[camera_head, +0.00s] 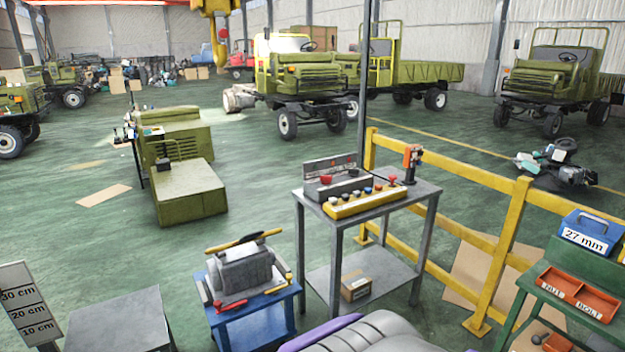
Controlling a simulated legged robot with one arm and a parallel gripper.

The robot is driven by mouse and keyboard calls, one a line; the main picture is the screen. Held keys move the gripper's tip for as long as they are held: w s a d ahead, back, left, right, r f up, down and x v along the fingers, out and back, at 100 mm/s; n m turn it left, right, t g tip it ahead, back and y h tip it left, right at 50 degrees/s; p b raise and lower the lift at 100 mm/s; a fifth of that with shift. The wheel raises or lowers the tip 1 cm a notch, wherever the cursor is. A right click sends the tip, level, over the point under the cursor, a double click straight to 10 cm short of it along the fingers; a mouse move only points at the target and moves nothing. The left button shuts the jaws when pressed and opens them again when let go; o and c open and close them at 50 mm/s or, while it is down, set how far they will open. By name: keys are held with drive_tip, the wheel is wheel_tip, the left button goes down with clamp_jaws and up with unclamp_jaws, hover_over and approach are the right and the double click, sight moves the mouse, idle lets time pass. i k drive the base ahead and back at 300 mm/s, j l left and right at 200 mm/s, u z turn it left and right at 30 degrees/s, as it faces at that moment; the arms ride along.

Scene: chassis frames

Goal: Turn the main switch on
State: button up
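A grey metal table (407,199) stands at the centre. On it lies a yellow control box (345,208) with several coloured knobs or buttons on top. Behind it is a grey box (336,187) with red buttons and an upright plate whose lettering is too small to read. An upright orange and dark device (411,163) stands at the table's back right. I cannot tell which of these is the main switch, or whether it is on or off. My gripper is not in view. A grey and purple rounded shape at the bottom edge appears to be part of my own body.
Yellow railings (513,229) run behind and right of the table. A blue stand (270,314) with a grey machine is to its left. A green bench (527,282) with red bins (578,293) is at right. A cardboard box (356,286) sits on the lower shelf.

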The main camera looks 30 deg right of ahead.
sight(326, 178)
drive_tip(key=i+l, duration=1.2)
drive_tip(key=l, duration=0.15)
